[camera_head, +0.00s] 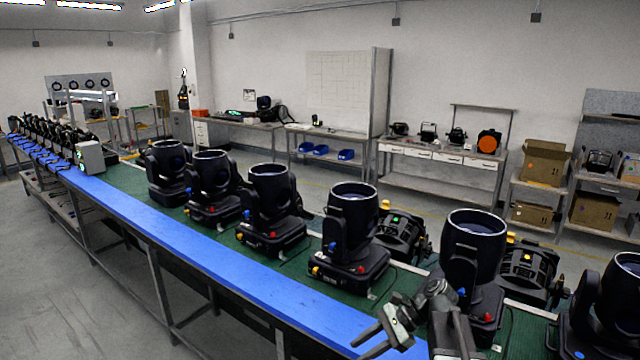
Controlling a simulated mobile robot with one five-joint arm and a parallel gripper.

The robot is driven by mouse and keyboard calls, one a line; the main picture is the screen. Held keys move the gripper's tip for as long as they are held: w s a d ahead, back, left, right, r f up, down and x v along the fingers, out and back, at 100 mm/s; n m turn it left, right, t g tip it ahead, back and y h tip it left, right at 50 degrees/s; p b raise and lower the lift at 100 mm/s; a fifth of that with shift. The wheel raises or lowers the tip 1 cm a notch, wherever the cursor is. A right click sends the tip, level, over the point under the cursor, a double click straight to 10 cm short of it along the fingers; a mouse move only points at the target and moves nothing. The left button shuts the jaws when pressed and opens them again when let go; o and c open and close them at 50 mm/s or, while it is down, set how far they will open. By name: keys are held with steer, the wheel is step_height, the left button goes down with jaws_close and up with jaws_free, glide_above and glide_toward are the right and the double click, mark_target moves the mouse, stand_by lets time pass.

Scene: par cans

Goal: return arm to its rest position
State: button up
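My gripper (362,347) shows at the bottom of the view, right of centre, with its grey fingers pointing left above the blue front strip of the long bench. The two fingers are apart, with blue surface showing between them and nothing held. My arm (442,312) is folded in front of a black par can (472,245) and hides part of its base.
Several black par cans stand upright along the green bench top, including one at centre right (350,225) and one at the right edge (610,310). The blue strip (200,250) is clear. Shelves and cardboard boxes (545,162) stand behind; open floor (60,290) lies left.

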steer(key=s+a+f+n+h+b, duration=0.1)
steer(key=s+a+f+n+h, duration=0.3)
steer(key=s+f+n+h, duration=0.4)
steer(key=w+d+f+n+h, duration=0.2)
steer(key=d+n, duration=0.4)
steer(key=d, duration=0.3)
steer(key=shift+w+n+t, duration=0.25)
steer(key=shift+n+t, duration=0.05)
